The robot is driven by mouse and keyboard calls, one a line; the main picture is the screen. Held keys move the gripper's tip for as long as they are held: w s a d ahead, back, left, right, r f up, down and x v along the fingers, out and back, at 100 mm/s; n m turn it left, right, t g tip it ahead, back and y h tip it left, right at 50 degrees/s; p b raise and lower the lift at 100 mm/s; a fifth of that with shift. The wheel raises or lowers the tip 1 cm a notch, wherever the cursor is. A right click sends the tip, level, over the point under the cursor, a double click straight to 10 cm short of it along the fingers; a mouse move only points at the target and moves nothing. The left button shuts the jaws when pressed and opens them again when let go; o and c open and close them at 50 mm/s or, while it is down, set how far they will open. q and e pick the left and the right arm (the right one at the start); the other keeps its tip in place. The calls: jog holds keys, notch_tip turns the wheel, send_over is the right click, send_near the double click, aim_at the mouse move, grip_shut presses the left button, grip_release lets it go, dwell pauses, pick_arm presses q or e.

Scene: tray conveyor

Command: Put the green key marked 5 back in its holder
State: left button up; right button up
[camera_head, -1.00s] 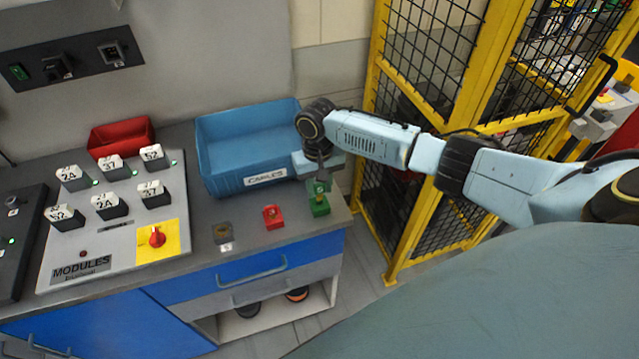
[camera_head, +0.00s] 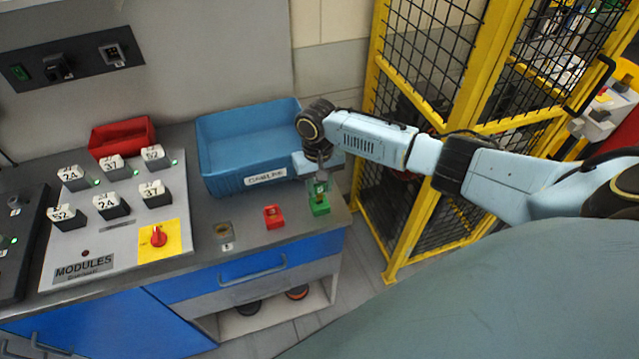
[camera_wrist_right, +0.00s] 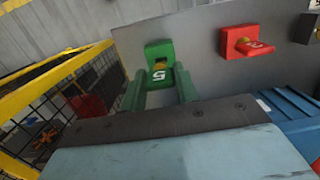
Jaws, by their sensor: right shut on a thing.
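The green key marked 5 (camera_wrist_right: 158,77) is between the fingers of my right gripper (camera_wrist_right: 160,92), which is shut on it. The white 5 on the key faces the right wrist camera. The green holder (camera_wrist_right: 159,48) is directly beyond the key, and the key's far end meets its yellow ring. I cannot tell how deep the key sits. In the head view, the green holder (camera_head: 320,208) stands at the bench's right front corner, with my right gripper (camera_head: 318,184) pointing down just above it. My left gripper is not in view.
A red holder with its key (camera_head: 273,217) and a grey holder (camera_head: 223,230) stand left of the green one. A blue bin (camera_head: 222,184) is close behind the gripper. A modules panel (camera_head: 110,245) is at left; a yellow fence (camera_head: 412,235) is right of the bench.

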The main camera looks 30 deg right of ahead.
aim_at(319, 193)
dwell(0.4)
jog(key=shift+p, duration=0.45)
jog(key=shift+p, duration=0.4)
dwell(0.3)
jog(key=shift+f+b, duration=0.95)
jog(key=shift+f, duration=0.85)
jog(key=o, duration=1.2)
jog(key=shift+c, duration=0.2)
notch_tip(319, 193, up, 13)
jog(key=w, duration=0.1)
jog(key=shift+d+r, duration=0.15)
jog(key=shift+r, duration=0.05)
